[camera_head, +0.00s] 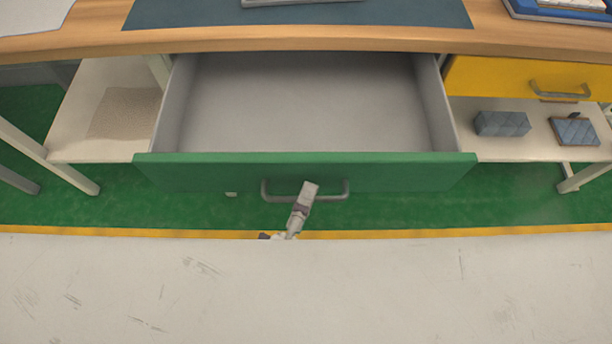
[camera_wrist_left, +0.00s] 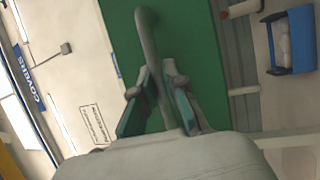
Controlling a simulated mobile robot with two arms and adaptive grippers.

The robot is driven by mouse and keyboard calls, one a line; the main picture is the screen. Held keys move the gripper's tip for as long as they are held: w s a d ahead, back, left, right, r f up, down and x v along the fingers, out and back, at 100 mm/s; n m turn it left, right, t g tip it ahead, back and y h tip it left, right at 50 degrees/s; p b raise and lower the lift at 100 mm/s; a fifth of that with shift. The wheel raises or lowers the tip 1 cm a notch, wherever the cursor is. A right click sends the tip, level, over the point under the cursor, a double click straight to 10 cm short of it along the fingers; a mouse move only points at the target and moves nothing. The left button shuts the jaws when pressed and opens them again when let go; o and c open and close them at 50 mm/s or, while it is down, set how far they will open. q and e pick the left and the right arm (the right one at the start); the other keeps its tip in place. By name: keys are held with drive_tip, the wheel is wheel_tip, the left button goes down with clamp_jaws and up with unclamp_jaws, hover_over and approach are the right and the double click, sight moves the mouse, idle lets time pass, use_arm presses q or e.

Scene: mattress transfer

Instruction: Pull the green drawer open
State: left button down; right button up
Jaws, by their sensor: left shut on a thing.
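The green drawer (camera_head: 400,172) stands well out from under the table, and its grey inside (camera_head: 300,100) is empty. Its grey bar handle (camera_head: 335,195) is on the middle of the green front. My left gripper (camera_head: 305,192) is at that handle, with its fingers shut on it. In the left wrist view the gripper (camera_wrist_left: 160,105) has one finger on each side of the handle bar (camera_wrist_left: 148,40), with the green front (camera_wrist_left: 190,50) behind. My right gripper is not in view.
The wooden tabletop (camera_head: 300,40) runs above the drawer. A yellow drawer (camera_head: 490,75) is at the right, closed. Blue-grey blocks (camera_head: 502,124) lie on the shelf (camera_head: 470,145) below it. The pale floor (camera_head: 300,290) in front is clear.

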use_arm(q)
drive_tip(key=shift+s, duration=0.15)
drive_tip(key=c, duration=1.2)
unclamp_jaws()
drive_tip(key=v, duration=1.2)
